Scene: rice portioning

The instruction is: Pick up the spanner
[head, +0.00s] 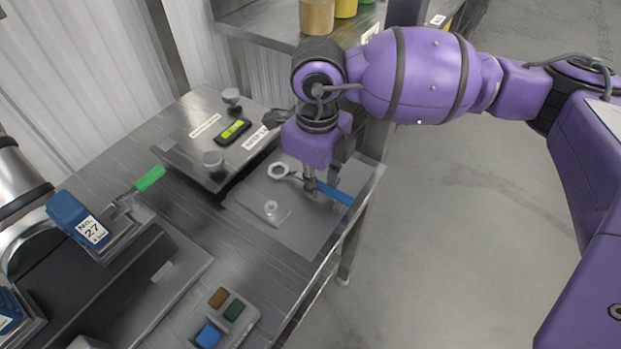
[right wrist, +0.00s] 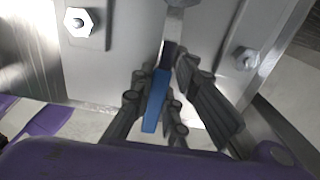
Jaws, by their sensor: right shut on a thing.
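The spanner has a grey metal ring head (head: 279,170) and a blue handle (head: 335,193). It is at a grey plate (head: 300,232) on the right end of the metal bench. My right gripper (head: 310,190) points down over it and is shut on the spanner between head and blue grip. In the right wrist view the blue handle (right wrist: 155,100) runs between the dark fingers. The fingers hide part of the shaft. I cannot tell whether the spanner touches the plate. My left gripper is not in view.
A bolt with a nut (head: 271,208) sits on the grey plate. A raised metal fixture with knobs (head: 213,160) and a yellow-green level (head: 233,132) stands behind. A machine with a blue block labelled 27 (head: 75,217) and a button box (head: 222,316) are at left. Open floor lies right.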

